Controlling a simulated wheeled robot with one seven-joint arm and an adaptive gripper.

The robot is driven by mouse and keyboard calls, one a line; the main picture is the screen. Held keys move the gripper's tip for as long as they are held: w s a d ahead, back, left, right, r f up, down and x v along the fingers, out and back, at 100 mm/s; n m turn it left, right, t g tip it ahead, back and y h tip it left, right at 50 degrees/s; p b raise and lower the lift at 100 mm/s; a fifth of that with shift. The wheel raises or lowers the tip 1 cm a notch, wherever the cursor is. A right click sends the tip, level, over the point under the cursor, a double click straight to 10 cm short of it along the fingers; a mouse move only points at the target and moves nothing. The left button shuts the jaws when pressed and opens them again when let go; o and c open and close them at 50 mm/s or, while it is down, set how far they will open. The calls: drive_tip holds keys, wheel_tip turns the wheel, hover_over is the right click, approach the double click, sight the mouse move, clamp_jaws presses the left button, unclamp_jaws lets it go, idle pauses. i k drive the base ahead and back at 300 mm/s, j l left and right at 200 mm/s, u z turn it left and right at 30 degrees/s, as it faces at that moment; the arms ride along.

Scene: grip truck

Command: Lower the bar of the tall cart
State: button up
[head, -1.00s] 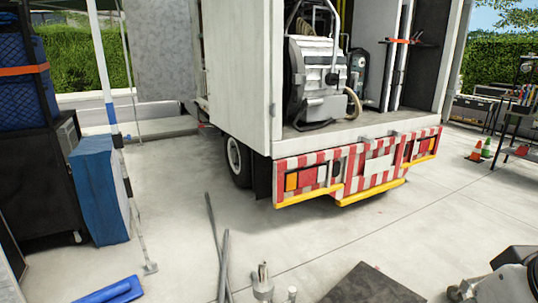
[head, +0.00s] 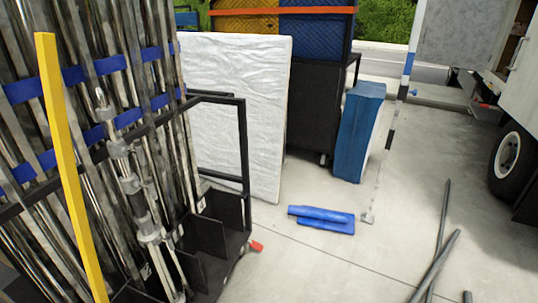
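A tall black cart (head: 243,150) stands at the left in the head view, packed with long metal poles (head: 120,160) that blue straps (head: 75,75) hold upright. A yellow bar (head: 68,165) rises at the cart's near left side, close to upright and leaning slightly. Its top end shows, but its lower end is cut off by the picture's bottom edge. I cannot tell how it joins the cart. The cart's left side and top are out of view. My gripper does not show.
A white quilted panel (head: 235,110) stands behind the cart. A dark cabinet (head: 318,115) and a blue block (head: 358,130) are beyond it. Folded blue pieces (head: 322,219) and grey poles (head: 440,250) lie on the floor. A truck wheel (head: 510,155) is at right.

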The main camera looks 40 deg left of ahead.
sight(45, 43)
drive_tip(key=u, duration=1.6)
drive_tip(key=k+u, duration=0.15)
drive_tip(key=u, duration=0.65)
